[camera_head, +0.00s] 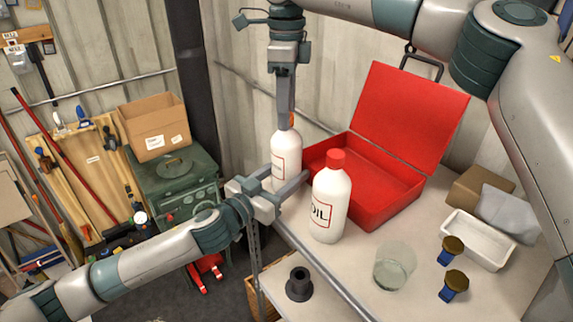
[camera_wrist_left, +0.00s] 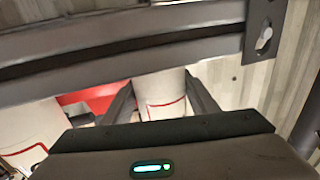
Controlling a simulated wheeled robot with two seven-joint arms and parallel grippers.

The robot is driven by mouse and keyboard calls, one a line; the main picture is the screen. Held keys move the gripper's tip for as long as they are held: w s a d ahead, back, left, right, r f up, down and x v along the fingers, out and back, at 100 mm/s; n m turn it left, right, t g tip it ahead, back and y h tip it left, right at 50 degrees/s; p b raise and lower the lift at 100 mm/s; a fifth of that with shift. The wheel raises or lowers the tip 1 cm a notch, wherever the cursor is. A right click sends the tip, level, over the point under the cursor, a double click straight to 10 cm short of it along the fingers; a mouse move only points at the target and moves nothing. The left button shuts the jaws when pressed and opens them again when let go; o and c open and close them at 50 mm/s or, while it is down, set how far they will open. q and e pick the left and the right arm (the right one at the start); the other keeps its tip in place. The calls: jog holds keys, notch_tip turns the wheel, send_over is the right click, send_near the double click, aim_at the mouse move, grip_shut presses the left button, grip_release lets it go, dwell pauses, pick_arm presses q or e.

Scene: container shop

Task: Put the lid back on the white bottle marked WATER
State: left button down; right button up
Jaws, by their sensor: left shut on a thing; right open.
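A white bottle (camera_head: 286,150) with a red-outlined label stands upright at the left of the table; its lettering is not readable. My left gripper (camera_head: 287,180) is shut around its lower body. In the left wrist view the bottle (camera_wrist_left: 163,95) sits between the two fingers. My right gripper (camera_head: 285,122) points straight down over the bottle's top, with its jaws open. An orange-red lid (camera_head: 291,119) shows at the bottle's neck, partly hidden behind the right gripper's fingers. I cannot tell whether it is fully seated.
A white bottle marked OIL (camera_head: 330,203) with a red cap stands close to the right of my left gripper. Behind it is an open red case (camera_head: 385,190). A glass (camera_head: 394,266), a white tray (camera_head: 476,240) and two brown-topped blue items (camera_head: 453,286) are further right.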

notch_tip(320, 180, up, 12)
dwell(0.7)
pick_arm(q)
jog(key=c, duration=0.6)
grip_release()
jog(key=shift+c, duration=0.2)
jog(key=shift+b+v, duration=0.45)
jog(key=shift+v, duration=0.45)
pick_arm(e)
notch_tip(320, 180, down, 7)
jog(key=b, duration=0.6)
pick_arm(q)
jog(key=v, duration=1.5)
jog(key=shift+s+a, duration=0.2)
jog(key=shift+s, duration=0.05)
pick_arm(e)
jog(key=shift+f, duration=0.1)
